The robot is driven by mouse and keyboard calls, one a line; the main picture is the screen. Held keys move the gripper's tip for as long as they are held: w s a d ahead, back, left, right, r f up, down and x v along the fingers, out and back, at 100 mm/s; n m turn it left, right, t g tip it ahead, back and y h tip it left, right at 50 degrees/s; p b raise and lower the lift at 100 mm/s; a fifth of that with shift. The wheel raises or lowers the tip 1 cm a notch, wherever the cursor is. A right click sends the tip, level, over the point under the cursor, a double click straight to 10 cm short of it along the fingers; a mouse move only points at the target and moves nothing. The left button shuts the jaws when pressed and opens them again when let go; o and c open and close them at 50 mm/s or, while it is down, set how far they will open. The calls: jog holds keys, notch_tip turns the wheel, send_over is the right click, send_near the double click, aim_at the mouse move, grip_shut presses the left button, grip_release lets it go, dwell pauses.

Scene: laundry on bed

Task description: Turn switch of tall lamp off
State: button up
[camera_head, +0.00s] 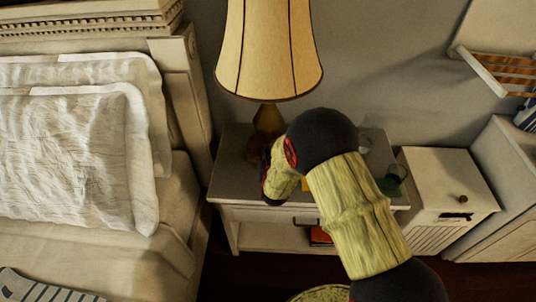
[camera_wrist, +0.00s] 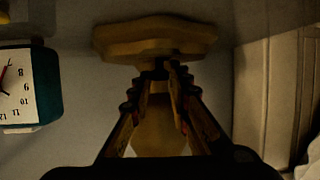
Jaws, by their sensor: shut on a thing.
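The tall lamp stands on the nightstand (camera_head: 232,152) beside the bed in the head view. Its cream shade (camera_head: 268,50) looks warm and bright, above a brown body (camera_head: 268,120). In the wrist view, which looks upside down, the lamp's wide base (camera_wrist: 155,38) is at the top and its rounded body (camera_wrist: 160,135) shows between my fingers. My gripper (camera_wrist: 162,72) has its fingertips drawn together at the lamp, near the base. It is shut on a small dark part there, which I take for the switch; the detail is too dark to see. My arm hides the fingertips in the head view.
A teal clock (camera_wrist: 45,85) stands beside the lamp in the wrist view. A green object (camera_head: 392,180) is at the nightstand's right end. The bed with white pillows (camera_head: 85,150) is on the left. A white cabinet (camera_head: 440,175) is on the right.

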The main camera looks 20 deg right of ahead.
jog(key=shift+d+n+y+b, duration=0.2)
jog(key=shift+n+y+b, duration=0.1)
jog(key=shift+y, duration=0.1)
grip_shut()
jog(key=shift+d+n+y+b, duration=0.15)
jog(key=shift+n+y+b, duration=0.05)
jog(key=shift+n+y, duration=0.45)
jog(key=shift+d+n+y+b, duration=0.2)
jog(key=shift+n+y, duration=0.35)
jog(key=shift+y, duration=0.2)
jog(key=n+y+p, duration=0.1)
jog(key=n+y, duration=0.2)
jog(key=shift+d+g+p, duration=0.2)
jog(key=shift+g+p, duration=0.1)
jog(key=shift+g, duration=0.1)
jog(key=shift+w+n+g+y+p, duration=0.1)
jog(key=shift+n+g+y+p, duration=0.2)
jog(key=shift+n+y+p, duration=0.5)
jog(key=shift+y, duration=0.3)
jog(key=o, duration=0.8)
grip_release()
jog(key=shift+d, duration=0.1)
